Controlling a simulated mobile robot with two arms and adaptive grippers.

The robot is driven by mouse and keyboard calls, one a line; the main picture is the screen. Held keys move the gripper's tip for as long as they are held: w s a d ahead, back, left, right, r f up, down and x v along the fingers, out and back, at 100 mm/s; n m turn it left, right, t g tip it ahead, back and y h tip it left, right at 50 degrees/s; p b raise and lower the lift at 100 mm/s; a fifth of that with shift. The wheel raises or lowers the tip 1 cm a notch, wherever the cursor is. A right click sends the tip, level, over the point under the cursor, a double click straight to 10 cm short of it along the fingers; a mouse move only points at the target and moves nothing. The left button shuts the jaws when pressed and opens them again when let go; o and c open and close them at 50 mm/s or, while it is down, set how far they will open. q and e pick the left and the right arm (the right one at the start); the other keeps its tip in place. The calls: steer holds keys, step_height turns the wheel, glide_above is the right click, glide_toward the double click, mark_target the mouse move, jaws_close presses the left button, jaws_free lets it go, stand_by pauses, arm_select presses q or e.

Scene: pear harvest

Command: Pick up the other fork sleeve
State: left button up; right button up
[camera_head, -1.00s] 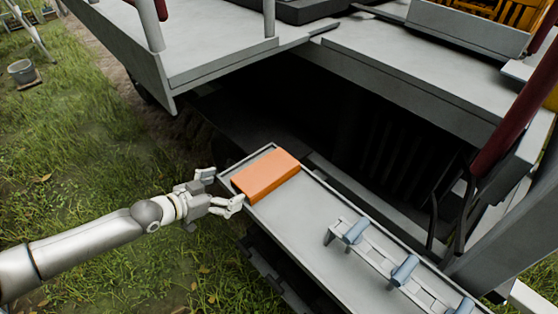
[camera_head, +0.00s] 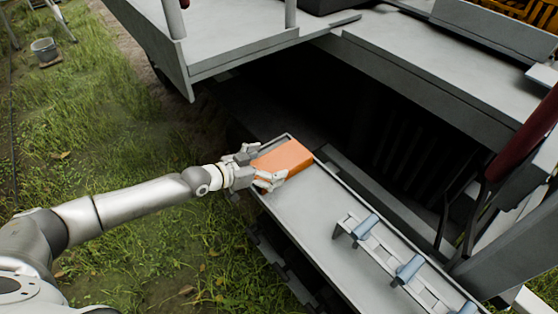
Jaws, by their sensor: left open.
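An orange block-shaped piece (camera_head: 284,158), which looks like the fork sleeve, lies at the far left end of a grey tray (camera_head: 301,217). My left gripper (camera_head: 262,166) is open at the left end of this piece, with one finger on its far side and one on its near side. Whether the fingers touch it cannot be told. The near finger hides a little of its lower edge. My right gripper is not in view.
A rack with blue-grey handles (camera_head: 408,268) stands in the right part of the tray. A large grey platform (camera_head: 420,70) overhangs a dark recess behind the tray. A dark red post (camera_head: 527,137) rises at the right.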

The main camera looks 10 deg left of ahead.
arm_select(q)
steer(key=shift+x, duration=1.1)
steer(key=shift+r, duration=0.1)
steer(key=shift+s, duration=0.1)
steer(key=c, duration=1)
steer(key=shift+c, duration=0.2)
